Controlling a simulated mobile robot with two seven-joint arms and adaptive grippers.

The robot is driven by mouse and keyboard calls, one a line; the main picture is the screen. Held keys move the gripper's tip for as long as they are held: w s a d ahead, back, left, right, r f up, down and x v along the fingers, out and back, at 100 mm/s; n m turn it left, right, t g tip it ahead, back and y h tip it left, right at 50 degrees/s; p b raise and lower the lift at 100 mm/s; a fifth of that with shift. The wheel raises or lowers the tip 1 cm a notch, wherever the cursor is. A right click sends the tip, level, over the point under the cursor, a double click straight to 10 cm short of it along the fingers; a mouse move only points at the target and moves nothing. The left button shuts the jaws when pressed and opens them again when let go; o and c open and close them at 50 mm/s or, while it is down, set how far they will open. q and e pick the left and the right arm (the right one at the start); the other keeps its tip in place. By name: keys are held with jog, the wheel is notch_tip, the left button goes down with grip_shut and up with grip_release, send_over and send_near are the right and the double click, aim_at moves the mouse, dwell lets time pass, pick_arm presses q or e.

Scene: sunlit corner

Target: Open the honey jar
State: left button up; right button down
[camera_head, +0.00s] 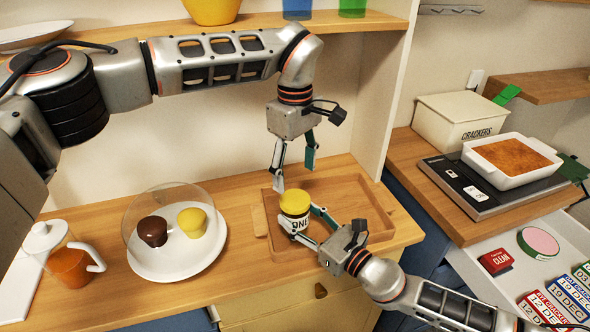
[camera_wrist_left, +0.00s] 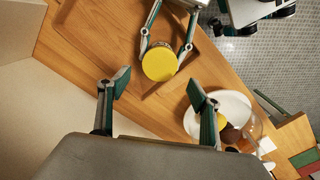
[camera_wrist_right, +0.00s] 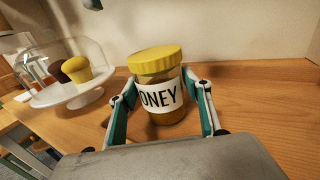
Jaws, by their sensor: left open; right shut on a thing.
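The honey jar (camera_head: 293,222) stands upright over the left part of the wooden tray, with a yellow lid (camera_head: 294,201) on it. In the right wrist view the jar (camera_wrist_right: 167,107) shows a white label reading HONEY and amber contents, and the lid (camera_wrist_right: 155,60) sits on top. My right gripper (camera_head: 307,222) is shut on the jar's body, one finger on each side. My left gripper (camera_head: 294,172) is open and empty, pointing down above the jar, apart from the lid. In the left wrist view the lid (camera_wrist_left: 159,63) lies beyond the open fingertips.
The wooden tray (camera_head: 378,228) has raised rims. A domed white plate (camera_head: 165,268) with two muffins and a glass pitcher (camera_head: 68,266) stand left. A shelf (camera_head: 270,22) runs above my left gripper. A crackers box (camera_head: 459,122) and a baking dish (camera_head: 511,160) stand right, above an open drawer.

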aim_at(295, 199)
pick_arm(q)
jog(key=m, duration=0.5)
jog(key=shift+f+m, duration=0.1)
jog(key=shift+m, duration=0.5)
jog(key=shift+f, duration=3.9)
